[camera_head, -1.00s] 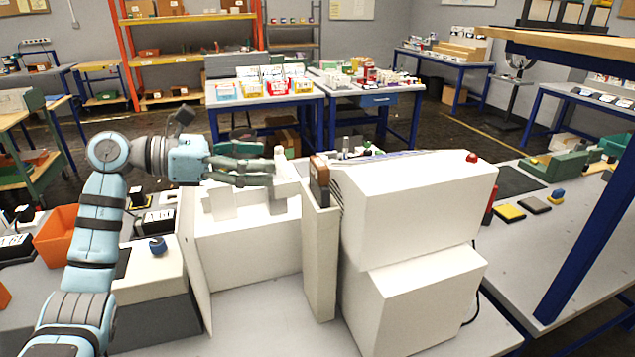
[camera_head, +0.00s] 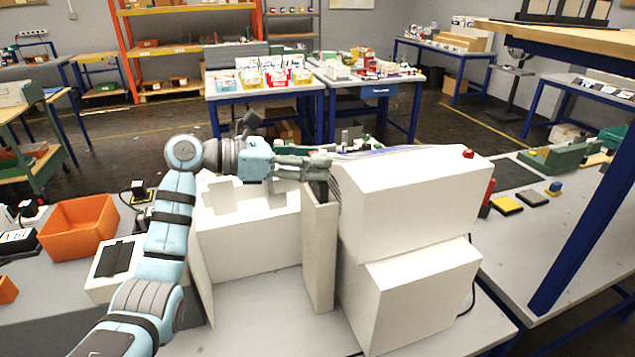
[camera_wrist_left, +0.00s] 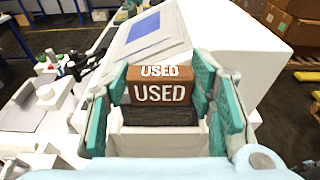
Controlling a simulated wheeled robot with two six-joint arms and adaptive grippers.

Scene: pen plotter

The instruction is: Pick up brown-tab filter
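The brown-tab filter (camera_wrist_left: 160,88) stands in a narrow upright slot of the white machine (camera_head: 415,200). Its brown tab bears the word USED, with a dark body below it in the left wrist view. My left gripper (camera_head: 322,166) is at the top of this slot, and in the head view it hides most of the tab. In the left wrist view the two teal fingers of my left gripper (camera_wrist_left: 160,80) stand on either side of the tab, very close to it. I cannot tell whether they press on it. My right gripper is not in view.
An orange bin (camera_head: 78,228) stands on the bench at the left. A white box with a dark slotted top (camera_head: 115,258) is in front of it. Yellow (camera_head: 507,205) and dark pads lie on the bench at the right. Blue tables with supplies stand behind.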

